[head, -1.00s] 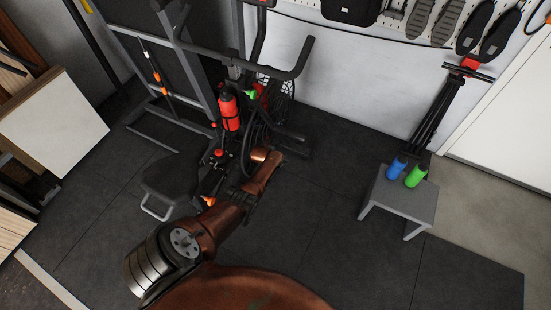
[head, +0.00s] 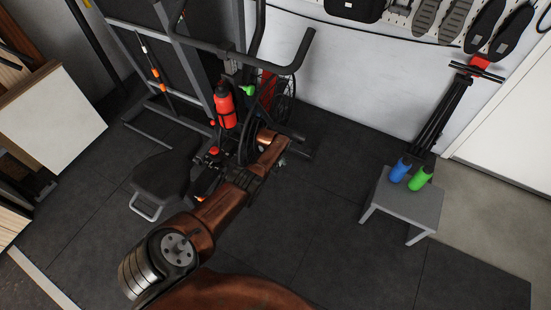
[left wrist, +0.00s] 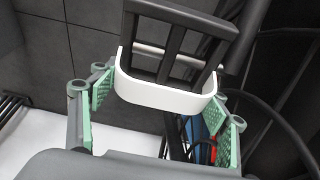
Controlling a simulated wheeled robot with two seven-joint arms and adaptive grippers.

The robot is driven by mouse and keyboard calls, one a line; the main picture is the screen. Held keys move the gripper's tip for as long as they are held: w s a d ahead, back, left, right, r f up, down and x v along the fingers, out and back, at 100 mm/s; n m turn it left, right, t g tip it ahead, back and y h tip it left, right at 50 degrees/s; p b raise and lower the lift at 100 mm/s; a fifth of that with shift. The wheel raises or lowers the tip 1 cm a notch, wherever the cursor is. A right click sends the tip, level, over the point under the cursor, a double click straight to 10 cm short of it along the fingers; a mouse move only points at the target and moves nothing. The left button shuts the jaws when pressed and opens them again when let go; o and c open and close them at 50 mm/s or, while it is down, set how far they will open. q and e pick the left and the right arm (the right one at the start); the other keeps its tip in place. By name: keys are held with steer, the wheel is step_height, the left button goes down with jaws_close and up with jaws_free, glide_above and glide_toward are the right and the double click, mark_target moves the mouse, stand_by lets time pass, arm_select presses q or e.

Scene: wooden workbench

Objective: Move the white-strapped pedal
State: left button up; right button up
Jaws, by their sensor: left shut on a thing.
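The white-strapped pedal (left wrist: 165,95) has a dark slatted body with a white band around its near side. It fills the upper middle of the left wrist view. My left gripper (left wrist: 160,88) is shut on it, with one green-padded finger at each side of the white strap. In the head view my arm reaches up from the bottom to the exercise bike (head: 228,125). My own arm hides the pedal and fingers there. My right gripper is in neither view.
A red bottle (head: 225,107) is mounted on the bike. Its black seat (head: 163,174) is left of my arm. A grey stool (head: 408,200) with blue (head: 400,170) and green (head: 420,178) objects stands right. Dark floor (head: 310,225) between is clear.

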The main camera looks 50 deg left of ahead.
arm_select(q)
steer(key=o, duration=1.2)
steer(key=shift+c, duration=0.2)
steer(key=shift+d+r, duration=0.25)
steer(key=shift+r, duration=0.3)
steer(key=a+v, duration=0.1)
steer(key=v, duration=1)
steer(key=shift+s+d, duration=0.25)
steer(key=shift+d, duration=0.05)
steer(key=shift+f, duration=0.15)
